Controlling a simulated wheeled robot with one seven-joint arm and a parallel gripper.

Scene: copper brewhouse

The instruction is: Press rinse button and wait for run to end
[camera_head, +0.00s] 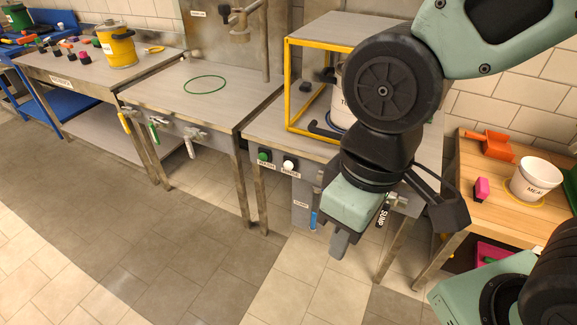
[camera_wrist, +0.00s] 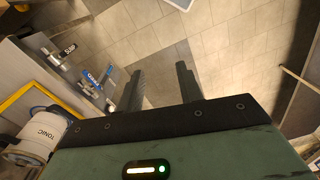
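A green button (camera_head: 264,155) and a white button (camera_head: 289,164) sit side by side on the front of the steel bench (camera_head: 262,128). Each has a small label below it, too small to read surely, so I cannot tell which is rinse. My gripper (camera_head: 338,246) hangs in front of the bench, to the right of and lower in the picture than the buttons, pointing down and touching neither. In the wrist view my gripper (camera_wrist: 160,72) has its two fingers apart with only floor between them. The buttons are not seen in the wrist view.
A yellow frame (camera_head: 287,85) stands on the bench, with a white TONIC tub (camera_wrist: 38,135) by it. Valve handles, one labelled SUMP (camera_head: 383,219), stick out in front. A wooden table (camera_head: 518,208) with a white tub (camera_head: 535,180) is at right. Floor in front is clear.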

